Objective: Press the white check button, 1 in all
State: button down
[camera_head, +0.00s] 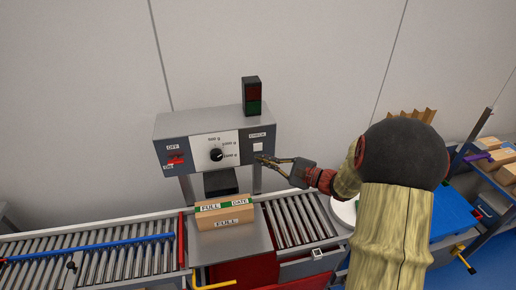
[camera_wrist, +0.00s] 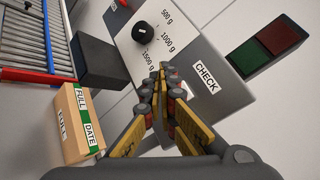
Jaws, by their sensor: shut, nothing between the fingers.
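The white check button (camera_head: 258,146) sits at the right of the grey control box's front (camera_head: 200,145), under the CHECK label (camera_head: 257,135). My gripper (camera_head: 258,158) is shut and empty, its fingertips just below the button in the head view. I cannot tell whether the tips touch the panel.
A black dial (camera_head: 216,155) with gram marks and a red ON/OFF switch (camera_head: 176,158) share the panel. A red-green lamp (camera_head: 252,95) stands on top. A carton (camera_head: 225,215) marked FULL and DATE sits below, between roller conveyors (camera_head: 100,255).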

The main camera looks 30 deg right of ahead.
jog(key=shift+w+d+b, duration=0.2)
jog(key=shift+w+d, duration=0.05)
jog(key=shift+w, duration=0.5)
jog(key=shift+w+d+b, duration=0.2)
jog(key=shift+w, duration=0.55)
jog(key=shift+w, duration=0.1)
dwell(0.3)
jog(key=shift+w+d+b, duration=0.1)
jog(key=shift+w+b, duration=0.2)
jog(key=shift+w+d, duration=0.15)
jog(key=shift+w, duration=0.25)
dwell(0.8)
dwell(0.3)
jog(key=shift+s+a+b, duration=0.25)
jog(key=shift+s+b, duration=0.15)
jog(key=shift+s, duration=0.4)
jog(key=s, duration=0.2)
jog(key=s+a, duration=0.1)
jog(key=s, duration=0.1)
jog(key=shift+s+a, duration=0.2)
jog(key=shift+s, duration=0.2)
